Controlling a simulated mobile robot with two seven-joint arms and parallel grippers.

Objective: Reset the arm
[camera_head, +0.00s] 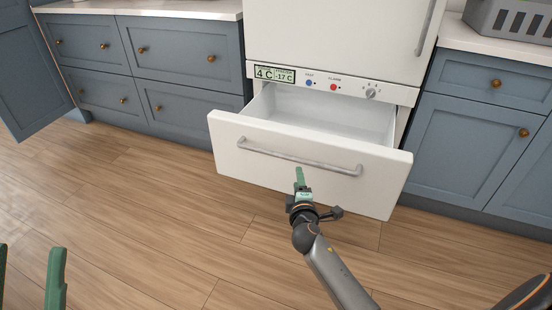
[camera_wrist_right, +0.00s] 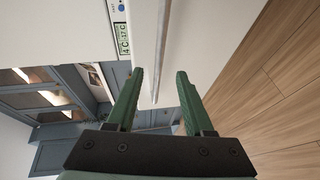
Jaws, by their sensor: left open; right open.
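My right gripper (camera_head: 300,180) is open in front of the pulled-out white drawer (camera_head: 225,160), its green fingers pointing at the drawer front. The grey bar handle (camera_head: 290,158) lies just past its fingertips in the head view. In the right wrist view the open fingers (camera_wrist_right: 160,85) show with nothing held, and the handle (camera_wrist_right: 161,50) runs lengthwise between them in the picture. I cannot tell whether any finger touches it. My left gripper (camera_head: 30,265) is open at the lower left corner, partly cut off, with only floor between its fingers.
The open drawer looks empty inside. Above it is a panel with a display (camera_head: 275,74) and knobs. Blue cabinets (camera_head: 180,50) stand on the left and more (camera_head: 460,130) on the right. A grey crate (camera_head: 510,18) sits on the right counter. The wooden floor (camera_head: 150,220) is clear.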

